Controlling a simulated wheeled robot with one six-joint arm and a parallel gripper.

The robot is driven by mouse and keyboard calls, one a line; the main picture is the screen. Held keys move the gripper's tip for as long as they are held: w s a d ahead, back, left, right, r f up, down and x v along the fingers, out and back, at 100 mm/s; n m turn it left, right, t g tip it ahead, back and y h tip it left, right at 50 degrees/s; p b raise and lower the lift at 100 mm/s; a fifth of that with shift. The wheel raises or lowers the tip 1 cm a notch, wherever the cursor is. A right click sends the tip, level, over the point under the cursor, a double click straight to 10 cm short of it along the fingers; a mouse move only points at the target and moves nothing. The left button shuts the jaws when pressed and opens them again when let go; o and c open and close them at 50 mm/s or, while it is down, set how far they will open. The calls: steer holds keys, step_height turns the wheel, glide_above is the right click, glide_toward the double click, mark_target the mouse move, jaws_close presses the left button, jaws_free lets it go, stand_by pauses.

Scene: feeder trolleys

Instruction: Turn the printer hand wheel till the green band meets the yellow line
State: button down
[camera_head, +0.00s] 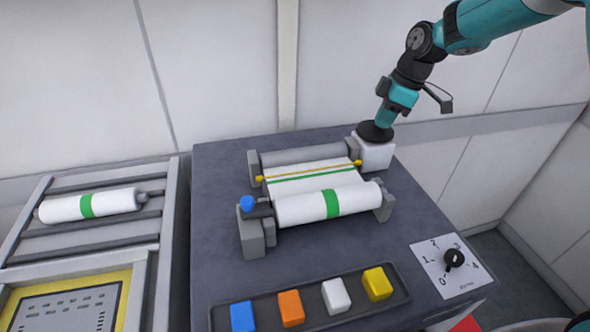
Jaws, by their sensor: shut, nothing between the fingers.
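The printer's hand wheel (368,132) is a dark disc on top of a white block (375,155) at the back right of the grey table. My gripper (383,120) points down onto the wheel from above, shut, with its tip at or just over the disc; contact is unclear. White paper runs up from the front roll (300,207). A thin green band (312,175) crosses the paper just on the near side of the yellow line (305,170), nearly parallel, with a narrow white gap between them. The front roll also carries a wider green ring.
A blue-knobbed lever (247,203) stands at the printer's left. A tray (395,302) with blue, orange, white and yellow blocks lies in front. A numbered dial (453,259) is at the right. A trolley (150,270) with another banded roll (88,206) stands left.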

steer(key=shift+w+d+m, duration=0.3)
steer(key=shift+d+m, duration=0.1)
steer(key=shift+d, duration=0.45)
steer(key=shift+s+d+b, duration=0.1)
steer(key=shift+d+b, duration=0.1)
steer(key=shift+b, duration=0.1)
steer(key=shift+d+f+t, duration=0.15)
steer(key=shift+t, duration=0.15)
steer(key=shift+s, duration=0.1)
steer(key=shift+s+a+f, duration=0.1)
steer(key=shift+a+f, duration=0.05)
steer(key=shift+a, duration=0.05)
steer(key=shift+s+f+b, duration=0.15)
steer(key=shift+s+b, duration=0.3)
steer(key=shift+s, duration=0.25)
steer(key=shift+s+a, duration=0.1)
steer(key=shift+a, duration=0.1)
steer(key=shift+s+a, duration=0.2)
steer(key=shift+a, duration=0.5)
